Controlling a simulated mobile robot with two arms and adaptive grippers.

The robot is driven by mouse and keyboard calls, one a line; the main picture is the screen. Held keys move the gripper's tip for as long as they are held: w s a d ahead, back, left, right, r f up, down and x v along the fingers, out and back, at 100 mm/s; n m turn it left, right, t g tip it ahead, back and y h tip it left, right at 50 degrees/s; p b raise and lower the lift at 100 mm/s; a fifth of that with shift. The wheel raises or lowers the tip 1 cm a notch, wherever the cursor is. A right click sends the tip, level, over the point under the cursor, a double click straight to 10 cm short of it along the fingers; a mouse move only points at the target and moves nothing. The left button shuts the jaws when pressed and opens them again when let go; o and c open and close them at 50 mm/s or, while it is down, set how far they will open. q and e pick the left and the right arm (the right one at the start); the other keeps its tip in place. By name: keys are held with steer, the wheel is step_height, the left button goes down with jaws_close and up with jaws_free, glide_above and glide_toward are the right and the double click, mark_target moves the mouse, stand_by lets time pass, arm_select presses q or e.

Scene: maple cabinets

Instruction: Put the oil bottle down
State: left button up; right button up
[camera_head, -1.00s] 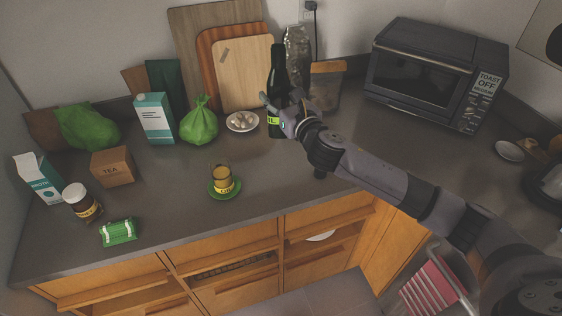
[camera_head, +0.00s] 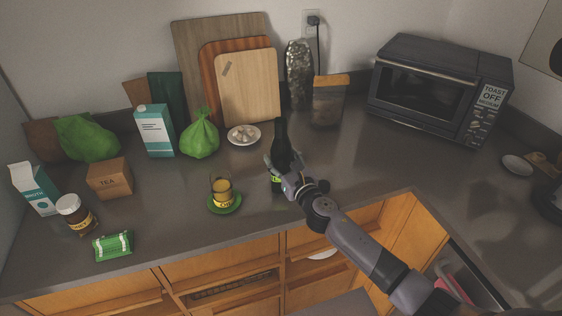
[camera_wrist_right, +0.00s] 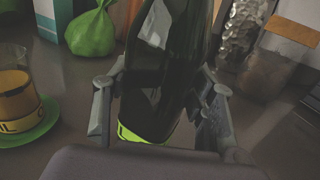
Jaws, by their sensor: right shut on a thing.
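The oil bottle (camera_head: 281,143) is dark green glass with a bright yellow-green label near its base. It looks upright, near the counter's front edge, to the right of a glass of oil. My right gripper (camera_head: 283,168) is shut around its lower body. In the right wrist view the bottle (camera_wrist_right: 168,70) stands between the two fingers (camera_wrist_right: 160,105). Its base is hidden by the gripper, so I cannot tell whether it touches the counter (camera_head: 170,215). My left gripper is not in view.
The oil glass (camera_head: 221,187) on a green saucer (camera_head: 226,208) is close left of the bottle. A plate of eggs or garlic (camera_head: 243,135) and cutting boards (camera_head: 248,90) are behind. A toaster oven (camera_head: 440,88) stands back right. The counter right of the bottle is clear.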

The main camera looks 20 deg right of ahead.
steer(key=shift+w+r, duration=0.1)
steer(key=shift+f, duration=0.2)
steer(key=o, duration=1.6)
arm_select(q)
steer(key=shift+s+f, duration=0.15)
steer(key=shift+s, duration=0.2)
arm_select(e)
steer(key=shift+r, duration=0.15)
arm_select(q)
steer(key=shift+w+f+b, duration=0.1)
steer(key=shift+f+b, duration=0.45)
steer(key=shift+b, duration=0.05)
arm_select(e)
steer(key=s+d, duration=0.1)
steer(key=s, duration=1.1)
steer(key=shift+d, duration=0.4)
